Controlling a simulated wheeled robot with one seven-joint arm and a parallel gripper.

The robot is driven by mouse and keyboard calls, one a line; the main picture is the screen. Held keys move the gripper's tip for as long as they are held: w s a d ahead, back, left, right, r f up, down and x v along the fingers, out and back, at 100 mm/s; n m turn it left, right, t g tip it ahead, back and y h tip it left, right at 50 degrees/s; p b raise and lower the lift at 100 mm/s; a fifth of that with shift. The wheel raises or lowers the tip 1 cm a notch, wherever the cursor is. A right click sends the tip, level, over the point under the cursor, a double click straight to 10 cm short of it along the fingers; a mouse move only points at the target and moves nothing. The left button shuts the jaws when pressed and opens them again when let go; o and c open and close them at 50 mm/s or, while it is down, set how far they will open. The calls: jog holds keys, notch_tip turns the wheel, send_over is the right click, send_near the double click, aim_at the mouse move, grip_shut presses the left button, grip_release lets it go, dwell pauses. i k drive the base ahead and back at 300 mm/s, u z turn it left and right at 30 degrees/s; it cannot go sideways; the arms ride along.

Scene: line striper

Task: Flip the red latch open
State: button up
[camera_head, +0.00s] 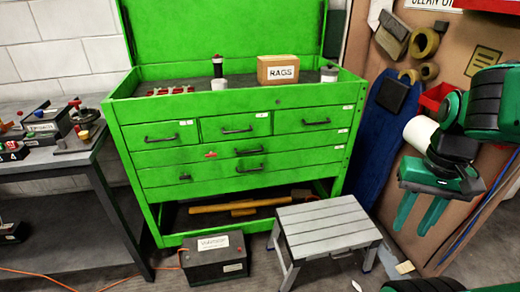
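A grey step stool (325,225) and a black battery box (215,260) stand on the floor before the chest. A RAGS box (278,70) sits on top. A workbench (75,150) with red-handled items is at left. A pegboard (470,50) is behind my arm.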

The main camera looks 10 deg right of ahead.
aim_at(211, 154)
jog(key=k, duration=1.35)
jog(key=u, duration=0.7)
jog(key=i, duration=2.25)
jog(key=z, duration=0.7)
